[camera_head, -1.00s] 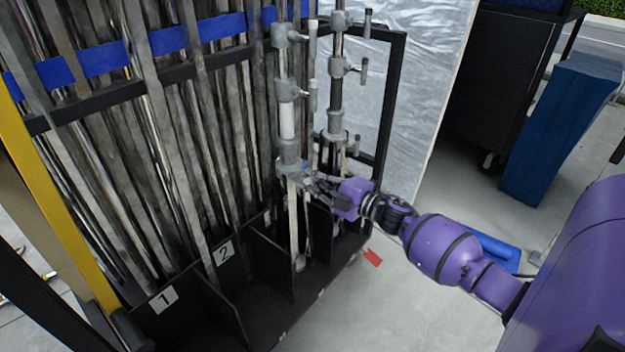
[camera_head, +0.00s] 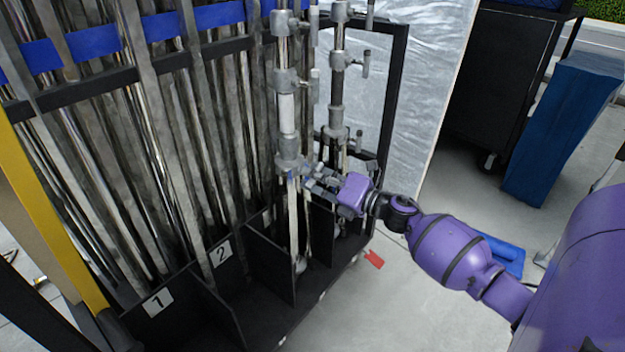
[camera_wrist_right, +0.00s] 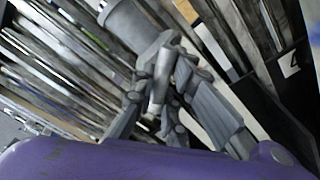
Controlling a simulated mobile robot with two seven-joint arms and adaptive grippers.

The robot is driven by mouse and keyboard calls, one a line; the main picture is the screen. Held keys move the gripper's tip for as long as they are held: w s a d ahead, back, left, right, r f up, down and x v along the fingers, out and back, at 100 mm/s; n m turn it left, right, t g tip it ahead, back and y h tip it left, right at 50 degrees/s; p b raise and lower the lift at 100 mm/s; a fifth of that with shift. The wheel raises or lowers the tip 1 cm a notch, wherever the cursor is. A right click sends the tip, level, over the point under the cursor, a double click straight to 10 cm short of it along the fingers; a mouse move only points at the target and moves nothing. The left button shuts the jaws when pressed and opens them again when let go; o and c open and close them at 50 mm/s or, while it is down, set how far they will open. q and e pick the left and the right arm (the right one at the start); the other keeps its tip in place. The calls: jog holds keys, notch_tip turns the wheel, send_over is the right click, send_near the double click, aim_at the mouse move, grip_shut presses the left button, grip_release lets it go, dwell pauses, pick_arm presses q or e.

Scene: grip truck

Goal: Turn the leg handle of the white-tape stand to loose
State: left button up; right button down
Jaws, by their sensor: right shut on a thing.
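The white-tape stand (camera_head: 287,117) stands upright in the black rack, a white band around its grey pole. Its leg collar (camera_head: 291,164) sits below the band, and the leg handle is mostly hidden by my fingers in the head view. My right gripper (camera_head: 314,184) reaches this collar from the right. In the right wrist view, the grey leg handle (camera_wrist_right: 160,80) hangs between the two fingers of my right gripper (camera_wrist_right: 172,118), which is shut on it. My left gripper is in neither view.
A second stand (camera_head: 337,90) with side handles stands close on the right. Metal poles fill the numbered rack bays (camera_head: 160,301) at left. A silver panel (camera_head: 430,70), a black cart (camera_head: 500,80) and a blue block (camera_head: 565,125) are at right.

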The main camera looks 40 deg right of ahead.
jog(key=n, duration=0.1)
jog(key=n+b, duration=0.1)
jog(key=n, duration=0.1)
jog(key=n+b, duration=0.1)
jog(key=shift+f+n, duration=0.25)
jog(key=shift+n, duration=0.15)
jog(key=shift+d+n+b, duration=0.1)
jog(key=shift+n+b, duration=0.8)
jog(key=shift+n, duration=0.3)
jog(key=shift+r+n+b, duration=0.15)
jog(key=shift+n+b, duration=0.45)
jog(key=shift+n, duration=0.5)
jog(key=c, duration=1.7)
grip_release()
jog(key=shift+c, duration=0.2)
jog(key=shift+s+d, duration=0.1)
jog(key=v, duration=1.1)
jog(key=shift+s, duration=0.4)
